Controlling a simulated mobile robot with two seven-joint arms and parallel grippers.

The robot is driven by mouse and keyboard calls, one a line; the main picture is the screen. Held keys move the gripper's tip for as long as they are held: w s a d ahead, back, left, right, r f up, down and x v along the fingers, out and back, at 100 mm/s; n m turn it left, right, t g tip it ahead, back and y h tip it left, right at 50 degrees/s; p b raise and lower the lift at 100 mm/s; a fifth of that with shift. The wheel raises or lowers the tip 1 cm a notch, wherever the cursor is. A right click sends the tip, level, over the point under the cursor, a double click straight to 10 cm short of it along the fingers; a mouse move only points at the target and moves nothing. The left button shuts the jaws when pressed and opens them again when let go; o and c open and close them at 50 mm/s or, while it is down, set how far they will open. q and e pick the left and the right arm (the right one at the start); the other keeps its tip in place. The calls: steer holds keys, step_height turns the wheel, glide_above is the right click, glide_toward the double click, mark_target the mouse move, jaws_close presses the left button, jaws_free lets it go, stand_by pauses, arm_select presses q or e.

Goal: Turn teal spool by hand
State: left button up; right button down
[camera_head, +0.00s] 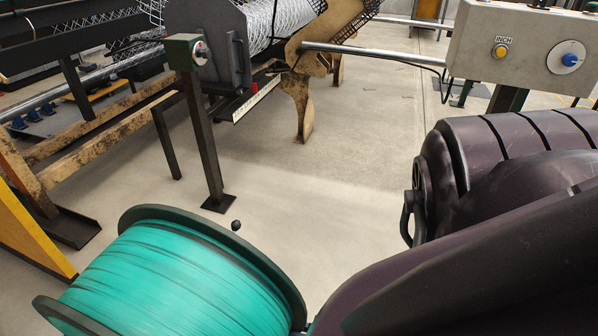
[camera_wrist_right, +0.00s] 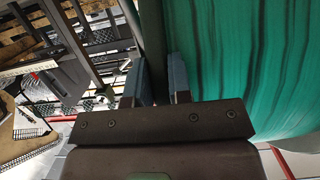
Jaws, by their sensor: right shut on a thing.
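The teal spool (camera_head: 175,280) lies on its side at the bottom of the head view, wound with teal strand between two dark flanges. Its near right flange (camera_head: 262,262) curves down to the bottom edge. In the right wrist view the teal winding (camera_wrist_right: 235,60) fills the right side. My right gripper (camera_wrist_right: 164,75) is shut on the dark flange rim (camera_wrist_right: 152,30), with one blue-grey finger on each side of it. In the head view my right arm comes in from the lower right and hides most of the gripper. My left gripper is not in view.
A dark post with a green switch box (camera_head: 186,52) stands behind the spool. A small dark knob (camera_head: 236,226) shows just past the flange. The weaving machine (camera_head: 215,40) is at the back, and a grey control panel (camera_head: 520,45) is upper right. Mid floor is clear.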

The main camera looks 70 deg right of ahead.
steer(key=shift+w+r, duration=0.15)
steer(key=shift+w, duration=0.1)
steer(key=c, duration=1)
jaws_free()
steer(key=shift+c, duration=0.2)
steer(key=shift+s, duration=0.25)
steer(key=p+v, duration=0.1)
steer(key=v, duration=0.9)
steer(key=shift+s+p, duration=0.25)
steer(key=shift+p, duration=0.1)
